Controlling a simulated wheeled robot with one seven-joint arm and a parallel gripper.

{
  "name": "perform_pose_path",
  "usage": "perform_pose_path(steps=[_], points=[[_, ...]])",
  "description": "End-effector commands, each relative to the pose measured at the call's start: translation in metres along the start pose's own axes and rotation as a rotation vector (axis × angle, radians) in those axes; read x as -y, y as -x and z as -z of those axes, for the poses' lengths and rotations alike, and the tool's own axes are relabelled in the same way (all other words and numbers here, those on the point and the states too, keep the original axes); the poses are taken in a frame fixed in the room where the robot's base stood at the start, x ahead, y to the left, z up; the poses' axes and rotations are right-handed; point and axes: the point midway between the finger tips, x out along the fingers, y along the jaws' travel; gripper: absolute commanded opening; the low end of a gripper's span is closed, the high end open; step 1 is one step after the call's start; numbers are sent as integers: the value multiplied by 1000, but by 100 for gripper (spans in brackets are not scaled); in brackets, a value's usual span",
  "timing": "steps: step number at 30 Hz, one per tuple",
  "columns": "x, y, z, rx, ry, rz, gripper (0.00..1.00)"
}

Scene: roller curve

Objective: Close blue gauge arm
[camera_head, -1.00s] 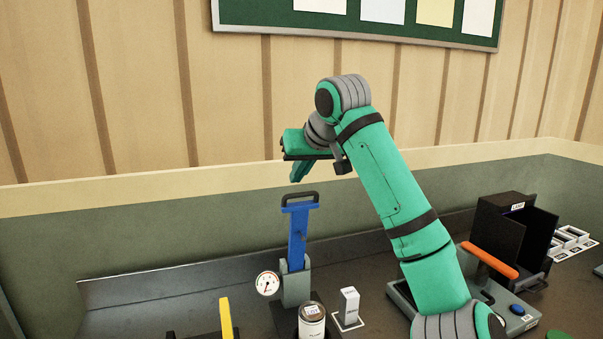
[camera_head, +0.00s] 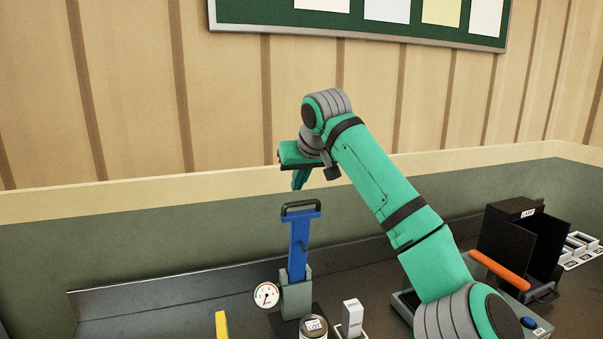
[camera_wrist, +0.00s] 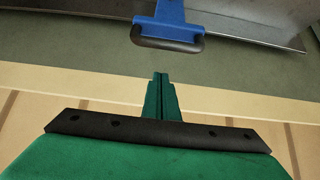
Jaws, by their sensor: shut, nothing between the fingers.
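The blue gauge arm (camera_head: 299,243) stands upright in a grey base, with a black loop handle (camera_head: 301,207) at its top.
A labelled canister (camera_head: 313,328) and a white block (camera_head: 352,314) stand in front of the grey base. A yellow bar (camera_head: 221,326) is at the left. An orange handle (camera_head: 499,269) and a black box (camera_head: 518,240) are at the right. The bench's left back is clear.

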Motion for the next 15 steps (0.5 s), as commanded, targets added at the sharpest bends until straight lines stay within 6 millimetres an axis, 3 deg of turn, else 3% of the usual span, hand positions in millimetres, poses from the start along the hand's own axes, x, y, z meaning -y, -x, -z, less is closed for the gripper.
perform_pose_path(steps=[9, 15], points=[[1, 12, -30, -1, 2, 1, 0], [1, 14, -37, 0, 2, 1, 0]])
